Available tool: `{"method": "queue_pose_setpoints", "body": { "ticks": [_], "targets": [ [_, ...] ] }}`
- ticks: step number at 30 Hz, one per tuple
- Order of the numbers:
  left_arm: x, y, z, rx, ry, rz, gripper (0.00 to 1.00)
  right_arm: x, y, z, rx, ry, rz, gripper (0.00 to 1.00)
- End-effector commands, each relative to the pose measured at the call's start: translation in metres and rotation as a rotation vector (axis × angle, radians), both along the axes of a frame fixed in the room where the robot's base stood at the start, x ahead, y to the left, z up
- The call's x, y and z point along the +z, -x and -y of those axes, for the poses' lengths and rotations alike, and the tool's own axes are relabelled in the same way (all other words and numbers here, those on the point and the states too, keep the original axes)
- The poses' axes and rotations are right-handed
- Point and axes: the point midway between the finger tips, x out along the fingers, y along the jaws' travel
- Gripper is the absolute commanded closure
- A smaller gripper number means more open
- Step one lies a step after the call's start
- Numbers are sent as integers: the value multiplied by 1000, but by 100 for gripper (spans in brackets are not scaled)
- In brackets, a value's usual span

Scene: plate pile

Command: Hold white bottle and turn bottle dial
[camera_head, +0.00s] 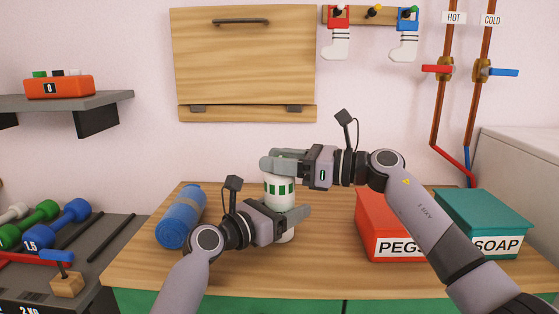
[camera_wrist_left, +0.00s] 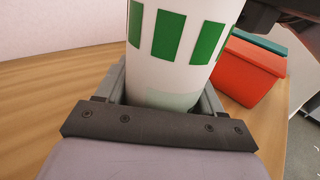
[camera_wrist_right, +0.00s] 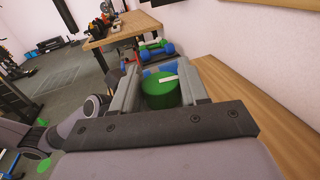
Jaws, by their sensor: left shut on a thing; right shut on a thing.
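The white bottle (camera_head: 279,190) with green rectangles stands upright on the wooden table. It fills the middle of the left wrist view (camera_wrist_left: 180,60). My left gripper (camera_head: 290,219) is shut around its lower body. My right gripper (camera_head: 281,163) is shut at the bottle's top, on the dial. In the right wrist view the dial (camera_wrist_right: 160,90) is a green disc with a white bar on top, held between the fingers. In the head view the fingers hide the dial.
A red PEGS box (camera_head: 385,225) and a teal SOAP box (camera_head: 483,222) stand to the right, near my right arm. A wooden panel (camera_head: 243,60) hangs on the wall behind. Dumbbells (camera_head: 45,226) sit on a grey shelf at left.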

Motion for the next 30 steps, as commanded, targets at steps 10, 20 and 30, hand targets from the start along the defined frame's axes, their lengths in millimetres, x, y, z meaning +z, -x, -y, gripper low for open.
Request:
{"method": "queue_pose_setpoints", "body": {
  "ticks": [10, 20, 30],
  "targets": [
    [1, 1, 0, -1, -5, 8, 88, -2, -3, 5, -197, 9, 1, 87],
    [2, 1, 0, -2, -4, 9, 88, -4, -3, 4, -340, 11, -2, 87],
    [2, 1, 1, -2, -3, 7, 88, -6, 1, 0, -464, 7, -1, 87]
  ]
}}
